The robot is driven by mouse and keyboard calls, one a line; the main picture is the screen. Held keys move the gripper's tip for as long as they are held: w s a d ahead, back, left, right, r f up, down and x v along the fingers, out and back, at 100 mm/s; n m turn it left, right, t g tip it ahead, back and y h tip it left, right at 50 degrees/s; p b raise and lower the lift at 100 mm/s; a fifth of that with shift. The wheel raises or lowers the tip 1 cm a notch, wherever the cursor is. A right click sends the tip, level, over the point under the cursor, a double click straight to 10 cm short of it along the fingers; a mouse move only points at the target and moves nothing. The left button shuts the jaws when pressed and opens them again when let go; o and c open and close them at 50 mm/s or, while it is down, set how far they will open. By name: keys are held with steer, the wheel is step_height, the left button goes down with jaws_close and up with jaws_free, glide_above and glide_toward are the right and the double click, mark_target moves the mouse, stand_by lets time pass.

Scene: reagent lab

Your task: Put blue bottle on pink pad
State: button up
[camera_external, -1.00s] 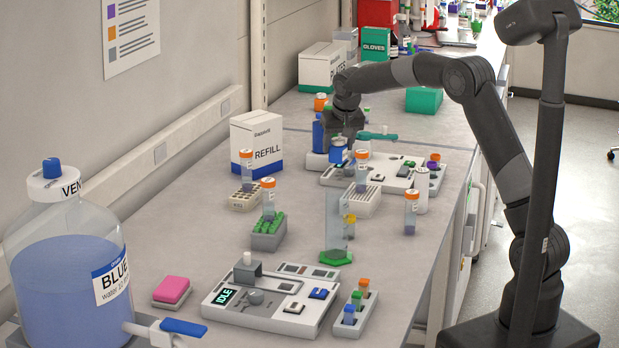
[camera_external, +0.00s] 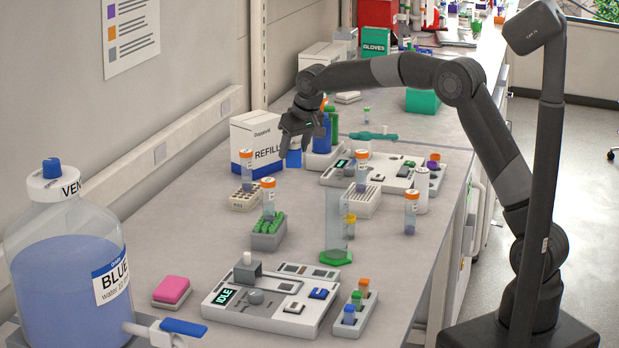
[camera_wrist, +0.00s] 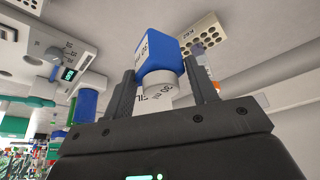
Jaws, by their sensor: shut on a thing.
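My gripper (camera_external: 294,146) is shut on a small blue bottle (camera_external: 293,160) and holds it in front of the REFILL box. In the wrist view, the blue bottle (camera_wrist: 158,52) sits between the two fingers of my gripper (camera_wrist: 160,78). It has a blue body, a white label and a pale end, partly hidden by the gripper. The pink pad (camera_external: 172,289) lies on the bench at the near left, on a grey base, with nothing on it. My gripper is well behind it and to its right.
The REFILL box (camera_external: 253,140) stands close left of my gripper. Orange-capped tubes in a beige rack (camera_external: 246,197) and a grey rack (camera_external: 268,236) stand between gripper and pad. An IDLE device (camera_external: 268,300) is right of the pad; a large VENT jug (camera_external: 65,250) is left.

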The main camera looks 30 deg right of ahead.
steer(key=s+a+r+n+g+y, duration=0.1)
steer(key=s+a+n, duration=0.2)
steer(key=s+a, duration=0.55)
steer(key=s+a+n+y, duration=0.1)
steer(key=s+a+n, duration=0.2)
steer(key=a, duration=1)
steer(key=n+g+y, duration=0.1)
steer(key=n+g, duration=0.1)
steer(key=n, duration=0.3)
glide_above(172, 285)
step_height(172, 285, down, 6)
steer(key=shift+r, duration=0.2)
steer(key=shift+f+m+t, duration=0.3)
steer(key=shift+f, duration=1.55)
steer(key=o, duration=1)
steer(key=shift+f, duration=0.1)
steer(key=shift+c, duration=0.2)
steer(key=v, duration=1.2)
